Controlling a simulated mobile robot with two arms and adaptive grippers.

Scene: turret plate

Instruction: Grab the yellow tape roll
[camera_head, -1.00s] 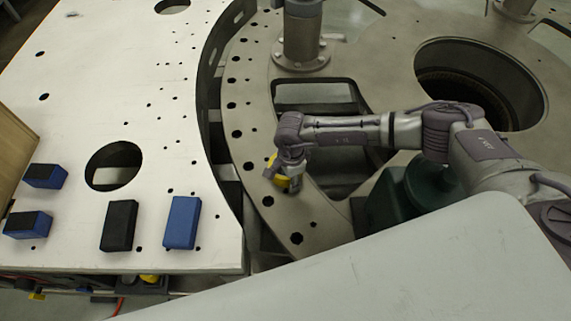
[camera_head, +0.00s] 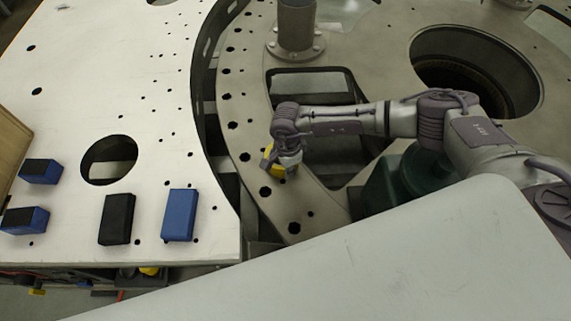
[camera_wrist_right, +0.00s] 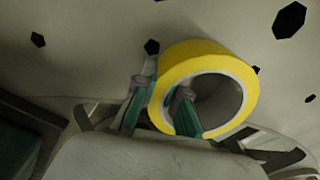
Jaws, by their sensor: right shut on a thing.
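The yellow tape roll (camera_wrist_right: 215,62) shows large in the right wrist view, with its round opening facing the camera. In the head view the tape roll (camera_head: 268,158) is a small yellow patch, partly hidden by my right gripper (camera_head: 282,166). In the right wrist view my right gripper (camera_wrist_right: 160,108) is shut on the roll's wall, one finger inside the ring and one outside. Whether the roll touches the plate under it is hard to tell. My left gripper is not in view.
A curved metal turret plate (camera_head: 240,98) with several holes lies under my right arm. A pale plate (camera_head: 75,110) on the left carries black and blue blocks (camera_head: 180,215). A flanged post (camera_head: 296,30) and a large round opening (camera_head: 475,70) lie farther back.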

